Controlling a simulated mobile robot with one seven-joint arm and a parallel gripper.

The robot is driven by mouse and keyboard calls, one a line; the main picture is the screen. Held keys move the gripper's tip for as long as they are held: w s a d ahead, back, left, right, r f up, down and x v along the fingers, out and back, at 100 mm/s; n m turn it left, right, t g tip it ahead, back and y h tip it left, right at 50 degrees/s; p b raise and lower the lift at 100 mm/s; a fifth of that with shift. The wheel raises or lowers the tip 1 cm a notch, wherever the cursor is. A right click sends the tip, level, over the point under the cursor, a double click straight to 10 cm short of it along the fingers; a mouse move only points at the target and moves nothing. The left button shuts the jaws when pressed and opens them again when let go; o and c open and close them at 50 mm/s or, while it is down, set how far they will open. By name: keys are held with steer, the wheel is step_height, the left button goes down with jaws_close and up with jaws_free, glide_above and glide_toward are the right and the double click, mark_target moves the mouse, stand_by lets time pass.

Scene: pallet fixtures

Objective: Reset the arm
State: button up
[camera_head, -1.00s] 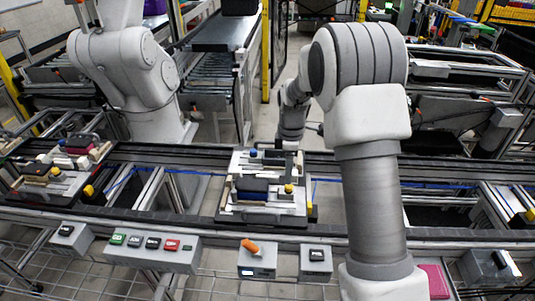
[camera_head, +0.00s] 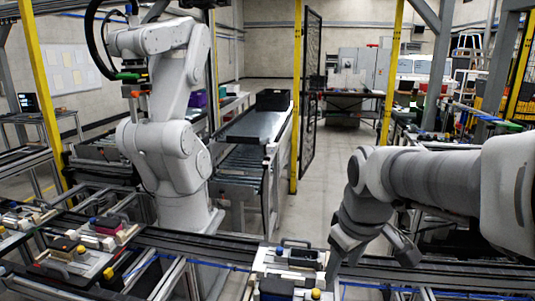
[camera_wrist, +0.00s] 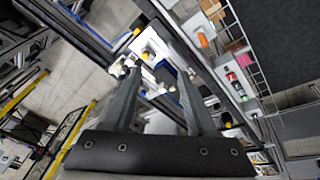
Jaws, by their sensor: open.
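My gripper (camera_wrist: 147,52) shows in the wrist view with its two grey fingers apart and nothing seen between them. In the head view my arm reaches in from the right edge and bends down, with its wrist end just right of the middle pallet fixture (camera_head: 268,262). The fingertips are hard to make out there. That fixture carries dark blocks, a blue knob and a yellow knob, and its lower part is cut off by the frame. In the wrist view, white fixture parts (camera_wrist: 152,45) lie beyond the fingers.
Another loaded pallet fixture (camera_head: 45,266) sits on the conveyor at the left. A second white robot arm (camera_head: 165,150) stands behind the conveyor. A roller conveyor (camera_head: 245,155) with a black bin (camera_head: 272,99) runs to the back. Open floor (camera_head: 335,165) lies right of it.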

steer(key=s+r+m+t, duration=0.1)
steer(key=s+m, duration=0.5)
steer(key=s, duration=0.7)
steer(key=shift+d+t, duration=0.15)
steer(key=shift+t, duration=0.45)
steer(key=shift+w, duration=0.1)
stand_by(0.8)
